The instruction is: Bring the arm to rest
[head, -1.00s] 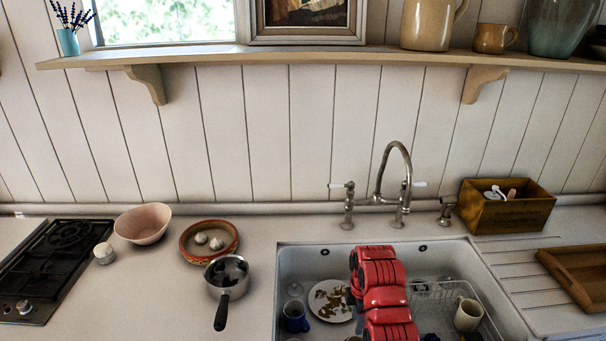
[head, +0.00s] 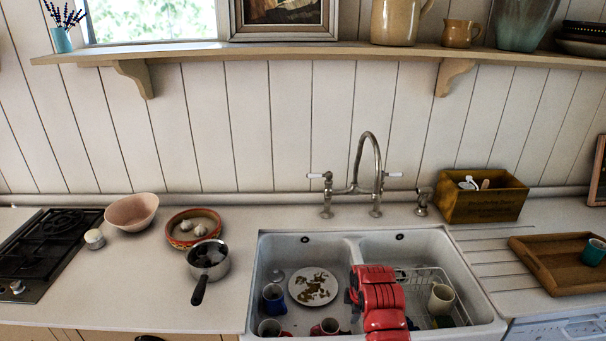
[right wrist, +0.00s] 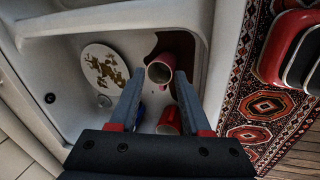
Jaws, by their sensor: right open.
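My right arm is red and reaches over the double sink (head: 352,246) from the front in the head view. In the right wrist view my right gripper (right wrist: 160,82) is open, its two grey fingers pointing into the sink's left basin. Nothing is held. A red mug (right wrist: 160,70) shows beyond and between the fingertips; whether they touch it I cannot tell. Another red mug (right wrist: 169,122) shows lower, partly hidden by a finger. A white plate with a brown pattern (right wrist: 105,65) lies to the left of the fingers. My left gripper is not in view.
The left basin also holds a blue mug (head: 273,296). A cream mug (head: 441,298) stands in the right basin's wire rack. The faucet (head: 376,185) rises behind. A saucepan (head: 208,260) stands left of the sink; a wooden tray (head: 560,268) with a teal cup (head: 593,251) lies right.

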